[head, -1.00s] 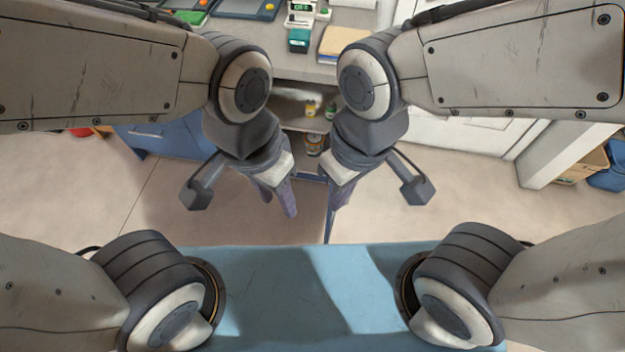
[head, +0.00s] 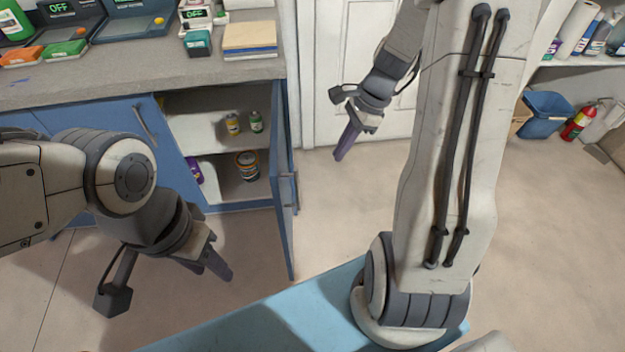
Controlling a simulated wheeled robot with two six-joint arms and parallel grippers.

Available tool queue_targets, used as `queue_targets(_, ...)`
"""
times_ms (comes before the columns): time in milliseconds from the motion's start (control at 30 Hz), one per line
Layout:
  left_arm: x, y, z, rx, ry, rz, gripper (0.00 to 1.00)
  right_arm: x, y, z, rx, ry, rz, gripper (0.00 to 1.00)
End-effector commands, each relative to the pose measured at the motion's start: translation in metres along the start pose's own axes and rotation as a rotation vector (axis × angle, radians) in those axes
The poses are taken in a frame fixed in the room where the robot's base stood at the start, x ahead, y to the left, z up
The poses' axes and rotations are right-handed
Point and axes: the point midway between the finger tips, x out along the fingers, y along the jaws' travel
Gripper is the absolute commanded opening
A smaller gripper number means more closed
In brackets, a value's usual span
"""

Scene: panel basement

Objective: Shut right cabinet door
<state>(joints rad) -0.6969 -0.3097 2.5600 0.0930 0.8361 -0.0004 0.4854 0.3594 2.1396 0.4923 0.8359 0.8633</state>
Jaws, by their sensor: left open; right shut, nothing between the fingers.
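The blue right cabinet door (head: 284,200) stands open, swung out toward me and seen nearly edge-on. Its handle (head: 289,178) is on the side facing right. The cabinet interior (head: 215,150) is exposed to the left of the door. My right gripper (head: 345,148) is shut and empty, to the right of the door and apart from it, in front of the white door. My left gripper (head: 218,264) is open and empty, left of the door in the picture, in front of the cabinet opening.
The cabinet holds small bottles (head: 256,121) and an orange-and-dark can (head: 247,165). A grey countertop (head: 130,75) carries devices and a stack of yellowish sheets (head: 250,38). A blue bin (head: 546,116) and red extinguisher (head: 578,122) stand at right. Floor right of the door is clear.

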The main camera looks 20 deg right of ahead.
Motion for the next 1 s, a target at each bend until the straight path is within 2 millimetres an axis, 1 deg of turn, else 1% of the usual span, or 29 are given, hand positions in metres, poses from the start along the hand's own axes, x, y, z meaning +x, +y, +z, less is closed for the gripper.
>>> queue_targets(167, 0.007, -0.001, 0.000, 0.000, 0.001, 0.000, 0.45, 0.023, 0.001, -0.002, 0.012, -0.003, 0.003, 0.00)
queue_targets(400, 0.024, -0.002, 0.001, 0.000, 0.000, 0.000, 0.45, 0.076, 0.001, -0.002, 0.007, -0.002, 0.005, 0.00)
queue_targets(533, 0.032, -0.002, 0.002, 0.000, 0.000, 0.000, 0.45, 0.102, 0.001, -0.001, 0.006, -0.002, 0.005, 0.00)
queue_targets(567, 0.033, -0.002, 0.002, 0.000, 0.000, 0.000, 0.45, 0.105, 0.001, 0.001, 0.005, 0.000, 0.004, 0.00)
queue_targets(600, 0.030, -0.002, 0.002, 0.000, 0.000, 0.000, 0.45, 0.104, 0.000, 0.011, 0.001, 0.000, 0.002, 0.00)
queue_targets(733, 0.031, -0.002, 0.002, 0.000, 0.000, 0.000, 0.45, 0.109, 0.000, 0.026, 0.002, 0.000, 0.000, 0.00)
queue_targets(900, 0.032, -0.002, 0.002, 0.000, 0.000, 0.000, 0.45, 0.113, 0.000, 0.036, 0.004, 0.001, 0.000, 0.00)
queue_targets(1000, 0.032, -0.002, 0.002, 0.000, 0.000, 0.000, 0.45, 0.113, 0.000, 0.037, 0.005, 0.001, 0.000, 0.00)
